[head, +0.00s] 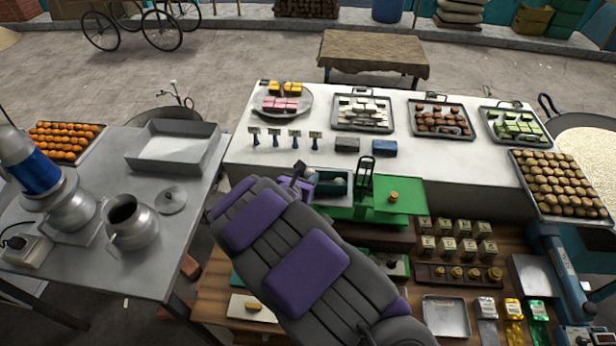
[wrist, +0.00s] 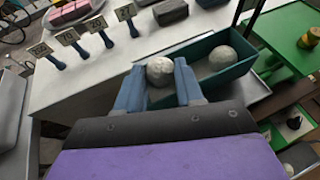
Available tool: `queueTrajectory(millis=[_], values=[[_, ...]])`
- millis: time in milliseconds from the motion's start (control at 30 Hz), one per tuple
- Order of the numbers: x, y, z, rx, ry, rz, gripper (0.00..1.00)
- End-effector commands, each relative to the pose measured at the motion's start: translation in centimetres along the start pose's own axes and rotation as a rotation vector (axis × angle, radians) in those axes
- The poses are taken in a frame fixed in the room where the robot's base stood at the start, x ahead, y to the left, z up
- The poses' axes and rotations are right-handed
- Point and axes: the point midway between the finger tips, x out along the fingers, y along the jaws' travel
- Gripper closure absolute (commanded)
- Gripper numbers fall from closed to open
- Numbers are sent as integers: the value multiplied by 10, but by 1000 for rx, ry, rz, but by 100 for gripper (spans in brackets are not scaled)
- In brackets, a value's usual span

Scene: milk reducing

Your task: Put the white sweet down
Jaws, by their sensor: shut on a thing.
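My gripper (wrist: 159,68) is shut on a white sweet (wrist: 160,71), a pale round ball held between the two blue fingers. A teal tray (wrist: 250,66) lies just beyond and to the right of the fingers, with another white ball (wrist: 222,57) in it. The held sweet is over or in the left part of this tray; I cannot tell if it touches the bottom. In the head view my gripper (head: 299,176) is at the left end of the tray, small and partly hidden by my arm.
A green scale-like stand (head: 400,195) is right of the tray. Small signs on blue holders (head: 274,138) and dark and blue boxes (head: 384,148) stand behind on the white counter (head: 240,150). Sweet trays (head: 362,113) line its back. A steel table (head: 150,190) with pots is at left.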

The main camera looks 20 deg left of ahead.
Motion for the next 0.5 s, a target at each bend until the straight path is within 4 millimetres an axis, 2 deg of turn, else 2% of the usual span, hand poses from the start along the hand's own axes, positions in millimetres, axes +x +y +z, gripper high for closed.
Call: queueTrajectory(millis=[233,433,467,500], values=[[3,-11,-3,6,-2,1,92],[4,-10,-5,7,0,1,92],[4,-8,-6,6,0,1,60],[4,-7,-6,5,0,0,57]])
